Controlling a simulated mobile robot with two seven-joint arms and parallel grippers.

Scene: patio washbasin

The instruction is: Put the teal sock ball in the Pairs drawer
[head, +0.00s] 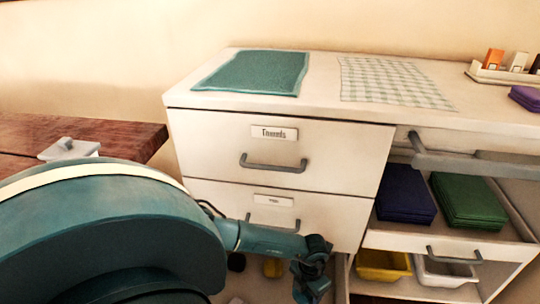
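I cannot make out a teal sock ball in the head view. No label that I can read says Pairs; the top left drawer (215,150) is shut and its label seems to read Towels. The shut drawer below it (340,222) has a label too small to read. My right gripper is out of view.
A teal towel (255,72) and a checked cloth (392,82) lie on the cabinet top. At right, an open drawer (405,240) holds dark blue (403,193) and green (467,200) folded cloths, above yellow (383,265) and white (442,271) bins. A wooden surface (90,132) is at left.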

